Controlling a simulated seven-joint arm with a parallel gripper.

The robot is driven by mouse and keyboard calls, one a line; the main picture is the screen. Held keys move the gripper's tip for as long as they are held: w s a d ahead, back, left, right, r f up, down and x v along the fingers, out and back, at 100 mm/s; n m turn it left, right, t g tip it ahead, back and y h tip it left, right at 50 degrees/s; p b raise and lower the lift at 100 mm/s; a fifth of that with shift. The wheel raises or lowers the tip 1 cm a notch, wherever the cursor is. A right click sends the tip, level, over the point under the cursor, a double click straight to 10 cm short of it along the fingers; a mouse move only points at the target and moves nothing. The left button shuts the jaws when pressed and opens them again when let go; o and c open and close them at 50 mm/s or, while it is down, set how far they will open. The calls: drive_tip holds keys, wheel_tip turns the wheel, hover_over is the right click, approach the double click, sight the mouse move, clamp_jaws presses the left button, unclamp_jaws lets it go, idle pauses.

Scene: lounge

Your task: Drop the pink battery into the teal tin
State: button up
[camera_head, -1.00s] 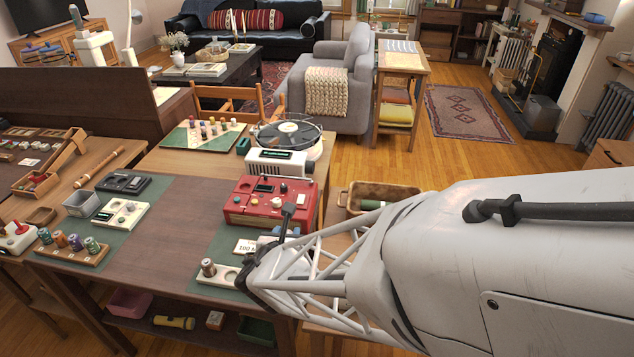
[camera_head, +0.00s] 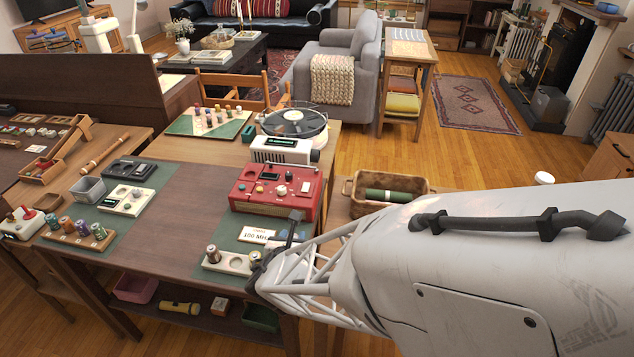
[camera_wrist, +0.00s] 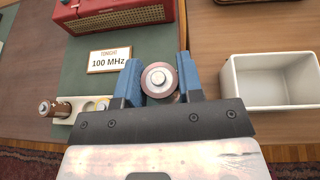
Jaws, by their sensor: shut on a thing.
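My gripper (camera_wrist: 160,84) is shut on a battery seen end-on (camera_wrist: 159,79), with a pale metal end and a dull pinkish-brown wrap, in the wrist view. Its blue fingers press on both sides of it. In the head view my fingertips are mostly hidden by my wrist, near the white holder. No tin is clearly teal. A small dark teal box (camera_head: 248,133) stands behind the red radio, and a dark green bin (camera_head: 262,317) sits on the lower shelf. I cannot tell if either is the tin.
A white holder (camera_head: 238,265) with another battery (camera_wrist: 48,108) stands left of my gripper. The red radio (camera_head: 272,192) and a "100 MHz" card (camera_wrist: 110,60) lie beyond. An open cream box (camera_wrist: 271,102) is at right in the wrist view. A wicker basket (camera_head: 351,208) stands right of the radio.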

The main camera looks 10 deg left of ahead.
drive_tip(key=o, duration=1)
drive_tip(key=shift+o, duration=0.2)
drive_tip(key=shift+s, duration=0.1)
drive_tip(key=v, duration=0.7)
drive_tip(key=shift+s+r, duration=0.2)
drive_tip(key=shift+s, duration=0.1)
